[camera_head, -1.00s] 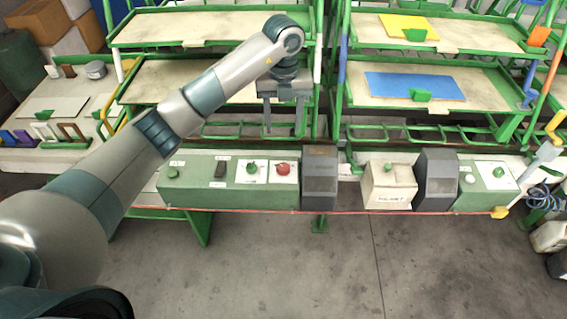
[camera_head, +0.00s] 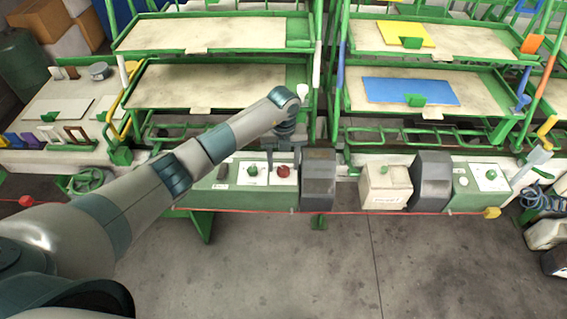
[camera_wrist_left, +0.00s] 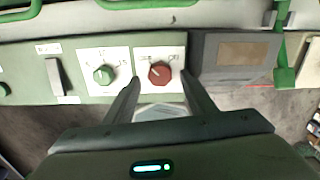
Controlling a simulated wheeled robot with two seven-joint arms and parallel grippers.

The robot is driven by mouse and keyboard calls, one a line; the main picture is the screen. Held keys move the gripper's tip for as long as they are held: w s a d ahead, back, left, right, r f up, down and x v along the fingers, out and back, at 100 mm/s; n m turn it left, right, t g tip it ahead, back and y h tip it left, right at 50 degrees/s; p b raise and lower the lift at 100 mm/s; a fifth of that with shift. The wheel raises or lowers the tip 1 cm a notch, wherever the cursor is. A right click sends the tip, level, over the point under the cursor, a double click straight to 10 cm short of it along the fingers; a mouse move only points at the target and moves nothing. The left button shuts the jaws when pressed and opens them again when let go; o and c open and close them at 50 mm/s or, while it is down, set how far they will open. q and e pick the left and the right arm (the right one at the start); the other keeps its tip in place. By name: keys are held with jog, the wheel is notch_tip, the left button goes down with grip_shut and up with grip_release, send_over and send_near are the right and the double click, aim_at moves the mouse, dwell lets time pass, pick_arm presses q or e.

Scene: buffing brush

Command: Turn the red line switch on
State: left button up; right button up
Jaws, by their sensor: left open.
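The red rotary switch (camera_head: 283,172) sits on a white plate on the green control box (camera_head: 240,197). In the left wrist view, the red knob (camera_wrist_left: 159,73) has small lettering above it at left and right, and its grip looks slanted. I cannot tell its setting for sure. My left gripper (camera_wrist_left: 160,84) is open, its two fingers spread on either side of the knob's lower part in that view. I cannot tell if they touch it. In the head view, the left gripper (camera_head: 284,148) is just behind and above the switch, partly hidden by the wrist. My right gripper is not in view.
A green knob (camera_wrist_left: 103,75) on its own plate is left of the red one, with a dark rocker switch (camera_wrist_left: 54,77) further left. A dark grey block (camera_head: 318,180) stands close on the right. Green-framed shelves (camera_head: 215,85) rise behind. The floor in front is clear.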

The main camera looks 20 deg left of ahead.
pick_arm(q)
jog(key=shift+f, duration=1.05)
jog(key=shift+c, duration=0.6)
jog(key=c, duration=0.9)
